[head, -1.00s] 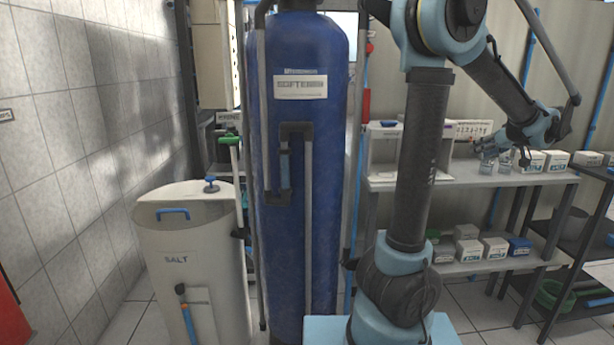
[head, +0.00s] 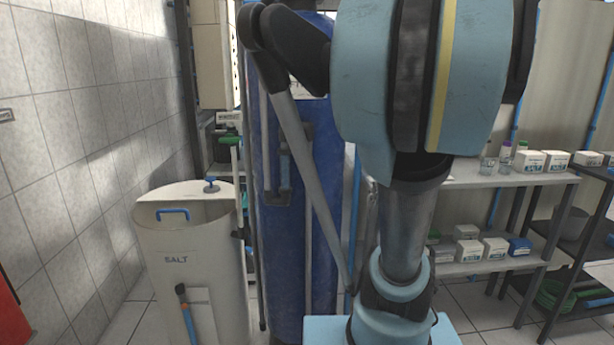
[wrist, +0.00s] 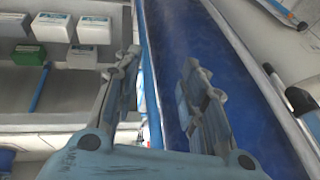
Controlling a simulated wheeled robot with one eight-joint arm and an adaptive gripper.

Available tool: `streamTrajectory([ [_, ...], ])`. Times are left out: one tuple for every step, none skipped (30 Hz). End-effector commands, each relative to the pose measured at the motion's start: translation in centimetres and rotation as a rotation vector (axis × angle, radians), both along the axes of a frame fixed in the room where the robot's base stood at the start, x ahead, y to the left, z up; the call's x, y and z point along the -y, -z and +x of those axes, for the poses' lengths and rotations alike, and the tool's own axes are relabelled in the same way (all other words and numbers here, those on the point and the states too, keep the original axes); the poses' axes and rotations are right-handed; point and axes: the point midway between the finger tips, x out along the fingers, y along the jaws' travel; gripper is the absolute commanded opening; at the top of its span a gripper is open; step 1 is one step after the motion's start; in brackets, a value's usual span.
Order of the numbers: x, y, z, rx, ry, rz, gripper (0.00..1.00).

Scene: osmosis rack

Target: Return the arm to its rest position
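My gripper (wrist: 158,90) shows in the wrist view with its two fingers spread apart and nothing between them. Behind the fingers lie the blue tank (wrist: 215,60) and, to the left, shelves with small boxes. In the head view my gripper is not visible. My arm's large blue and black joint stands close to the camera, in front of the blue tank (head: 275,230), and hides part of the tank and of the shelf.
A white salt bin (head: 195,265) stands left of the tank, near the tiled wall. A shelf (head: 505,180) with several white boxes (head: 530,160) and small bottles is on the right. A dark rack (head: 565,250) stands at the far right. A patch of tiled floor shows at lower right.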

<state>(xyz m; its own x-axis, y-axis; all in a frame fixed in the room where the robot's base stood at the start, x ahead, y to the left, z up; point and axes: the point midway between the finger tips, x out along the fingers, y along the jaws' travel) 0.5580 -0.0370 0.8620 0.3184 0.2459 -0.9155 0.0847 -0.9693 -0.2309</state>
Motion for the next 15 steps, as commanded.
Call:
streamTrajectory([
  [-1.1,0.9,-1.4,-0.02,-0.008,-0.017,0.38],
  [-1.6,1.4,-2.1,-0.033,-0.007,-0.028,0.38],
  [-2.1,2.1,-3.1,-0.049,-0.004,-0.044,0.38],
  [-2.4,2.7,-3.9,-0.061,-0.002,-0.057,0.38],
  [-2.8,3.2,-4.6,-0.07,0.0,-0.069,0.38],
  [-3.1,3.9,-5.6,-0.083,0.002,-0.086,0.38],
  [-3.3,4.5,-6.4,-0.091,0.005,-0.101,0.38],
  [-3.5,5.0,-7.0,-0.099,0.009,-0.114,0.38],
  [-3.7,5.7,-7.9,-0.109,0.012,-0.132,0.38],
  [-3.8,6.2,-8.6,-0.115,0.014,-0.146,0.38],
  [-3.9,6.7,-9.2,-0.119,0.017,-0.159,0.38],
  [-4.0,7.3,-9.9,-0.124,0.022,-0.175,0.38],
  [-4.0,7.7,-10.4,-0.128,0.025,-0.188,0.38],
  [-4.0,8.1,-10.8,-0.13,0.028,-0.197,0.38],
  [-3.9,8.5,-11.3,-0.132,0.032,-0.211,0.38],
])
